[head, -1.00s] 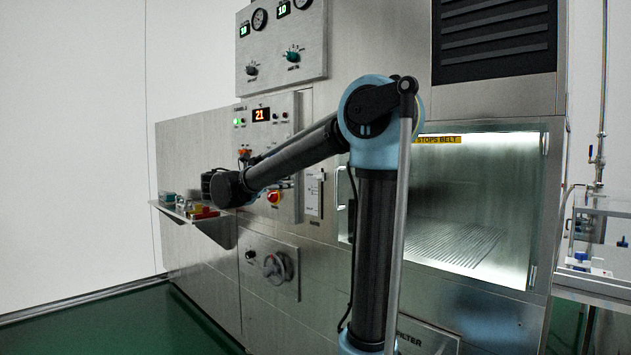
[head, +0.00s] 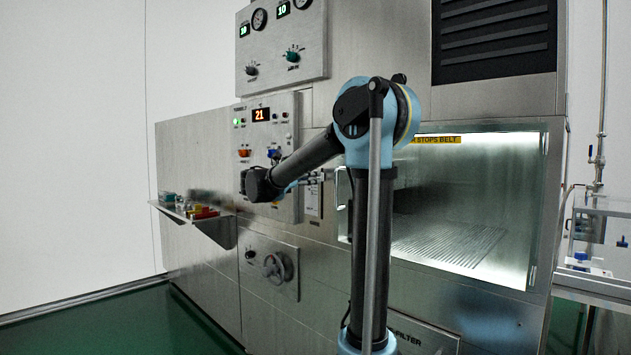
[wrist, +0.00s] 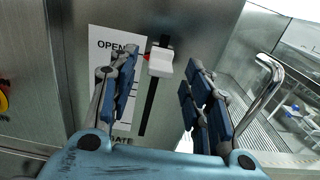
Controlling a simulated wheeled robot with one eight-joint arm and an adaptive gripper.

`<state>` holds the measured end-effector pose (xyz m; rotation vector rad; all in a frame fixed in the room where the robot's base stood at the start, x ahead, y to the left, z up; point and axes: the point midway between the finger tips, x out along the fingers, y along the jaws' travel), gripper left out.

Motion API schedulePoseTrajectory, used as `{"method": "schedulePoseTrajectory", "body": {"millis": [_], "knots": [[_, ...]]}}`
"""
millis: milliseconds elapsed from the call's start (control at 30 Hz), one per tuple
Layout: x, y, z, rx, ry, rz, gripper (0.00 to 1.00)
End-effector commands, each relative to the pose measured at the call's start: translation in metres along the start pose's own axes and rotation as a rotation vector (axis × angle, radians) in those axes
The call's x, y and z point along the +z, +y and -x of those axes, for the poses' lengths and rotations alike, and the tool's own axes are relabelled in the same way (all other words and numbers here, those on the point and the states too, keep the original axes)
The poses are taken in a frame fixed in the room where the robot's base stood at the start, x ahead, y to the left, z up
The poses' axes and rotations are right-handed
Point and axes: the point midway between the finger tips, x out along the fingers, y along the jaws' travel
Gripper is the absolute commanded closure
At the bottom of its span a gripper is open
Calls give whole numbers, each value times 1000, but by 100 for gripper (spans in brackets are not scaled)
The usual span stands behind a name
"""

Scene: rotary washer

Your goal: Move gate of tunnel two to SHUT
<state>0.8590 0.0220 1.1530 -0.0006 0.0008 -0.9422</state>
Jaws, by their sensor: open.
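The gate slider is a white knob (wrist: 160,62) on a dark vertical slot (wrist: 149,108) in the steel wall. It sits near the slot's top, beside the word OPEN on a white label plate (wrist: 103,50). A small red mark shows at the knob's left edge. The lower part of the plate is partly hidden by my left finger. My gripper (wrist: 163,72) is open and empty, its blue-padded fingers to the left and right of the knob in the picture. Whether they are level with it in depth I cannot tell. In the head view the gate plate (head: 313,202) shows below my gripper (head: 318,176).
A curved metal handle (wrist: 262,103) stands out close to the right of my fingers, by the lit tunnel window (head: 450,220). The control panel (head: 268,125) with knobs and a red 21 display is to the left. A shelf (head: 190,212) with small coloured items juts out further left.

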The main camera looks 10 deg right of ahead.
Motion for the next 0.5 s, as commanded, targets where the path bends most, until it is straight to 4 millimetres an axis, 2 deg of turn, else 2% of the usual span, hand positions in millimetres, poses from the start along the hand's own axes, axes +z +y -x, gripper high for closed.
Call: {"method": "schedulePoseTrajectory", "body": {"millis": [200,500], "knots": [[0,0,-29,-2,0,0,55],[0,0,-41,0,0,0,55]]}}
